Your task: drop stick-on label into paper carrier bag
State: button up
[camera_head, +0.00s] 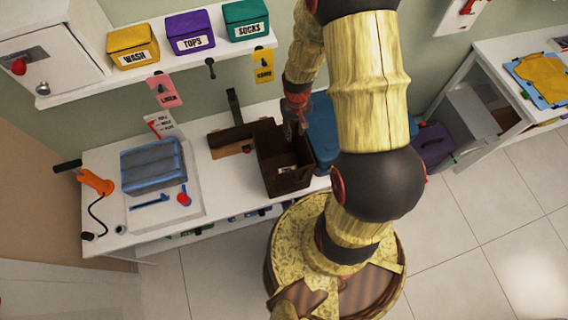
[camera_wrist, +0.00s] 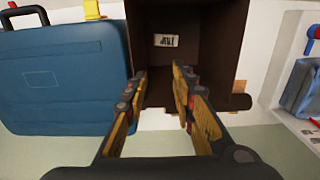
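The paper carrier bag (camera_head: 284,178) appears to be the dark brown, open-topped container on the white bench; its dark inner wall (camera_wrist: 217,40) fills the upper middle of the wrist view. A small white label with dark lettering (camera_wrist: 166,40) is inside it and also shows in the head view (camera_head: 286,169). I cannot tell whether it lies loose or is fixed to a surface. My gripper (camera_wrist: 159,78) is open, with nothing visible between its fingers, at the container's opening. In the head view, my gripper (camera_head: 294,128) is at the container's far edge, partly dark and hard to read.
A blue case (camera_wrist: 62,75) stands close beside the container, partly behind my arm in the head view. A blue-grey bin (camera_head: 153,165) and an orange handheld tool (camera_head: 96,182) are at the left of the bench. Labelled boxes (camera_head: 188,36) line the shelf above.

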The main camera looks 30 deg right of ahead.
notch_tip(320, 180, up, 12)
dwell(0.4)
jog(key=shift+f, duration=0.15)
jog(key=s+a+r+n+t+b, duration=0.1)
jog(key=s+a+b, duration=0.4)
jog(key=b, duration=0.5)
jog(key=s+a+r+n+t+b, duration=0.2)
jog(key=s+a+b, duration=0.4)
jog(key=a+b, duration=0.3)
jog(key=r+t+b, duration=0.1)
jog(key=t, duration=0.1)
jog(key=shift+s+a+r+t, duration=0.3)
jog(key=shift+a, duration=0.05)
jog(key=shift+s, duration=0.15)
dwell(0.3)
